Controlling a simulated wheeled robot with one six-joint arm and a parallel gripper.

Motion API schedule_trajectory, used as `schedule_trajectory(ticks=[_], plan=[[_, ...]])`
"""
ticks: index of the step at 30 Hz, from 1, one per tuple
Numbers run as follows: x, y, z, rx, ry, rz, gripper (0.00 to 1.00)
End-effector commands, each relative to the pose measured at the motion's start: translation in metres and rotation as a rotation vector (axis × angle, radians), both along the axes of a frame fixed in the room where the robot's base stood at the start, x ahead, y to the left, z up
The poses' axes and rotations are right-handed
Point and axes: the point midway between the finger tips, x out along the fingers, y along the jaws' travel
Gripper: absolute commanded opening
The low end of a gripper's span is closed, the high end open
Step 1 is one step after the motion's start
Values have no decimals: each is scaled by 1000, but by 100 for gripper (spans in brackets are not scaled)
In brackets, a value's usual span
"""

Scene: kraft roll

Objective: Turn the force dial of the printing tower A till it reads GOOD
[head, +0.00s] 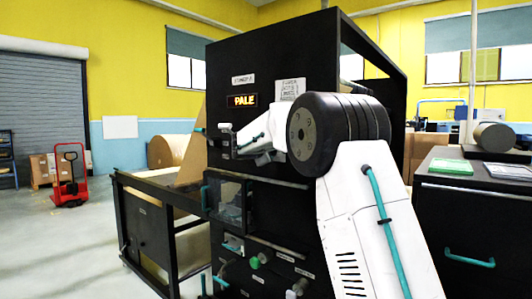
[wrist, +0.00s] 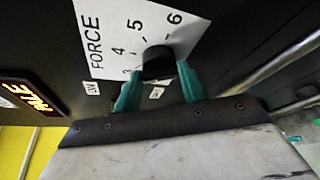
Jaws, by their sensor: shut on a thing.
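The black force dial (wrist: 158,62) sits on a white scale plate (wrist: 110,45) marked FORCE, with 4, 5 and 6 readable, in the wrist view. My gripper (wrist: 159,72) is shut on the dial, one teal finger on each side. The dial's pointer is not clear to me. The printing tower (head: 270,58) is a tall black cabinet in the middle of the head view. Its lit display (head: 243,100) reads PALE, and it shows sideways in the wrist view (wrist: 35,93). In the head view my arm and gripper hide the dial.
Below the display are a clear-windowed door (head: 226,200) with a teal handle and a green knob (head: 264,257). A black bench (head: 150,235) stands left of the tower. A dark cabinet (head: 470,215) stands at right. A red pallet jack (head: 70,180) is on the open floor at left.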

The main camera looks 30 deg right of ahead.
Motion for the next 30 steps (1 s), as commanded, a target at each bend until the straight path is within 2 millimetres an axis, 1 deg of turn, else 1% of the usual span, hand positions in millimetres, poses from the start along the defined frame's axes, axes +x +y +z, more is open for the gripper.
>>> schedule_trajectory(ticks=[9, 15, 21, 30], plan=[[-1, 0, -3, 88, -245, 1, 18], [-1, 0, -5, 134, -368, 0, 18], [-1, 0, -6, 164, -448, 0, 18], [-1, 0, -7, 179, -491, -1, 18]])
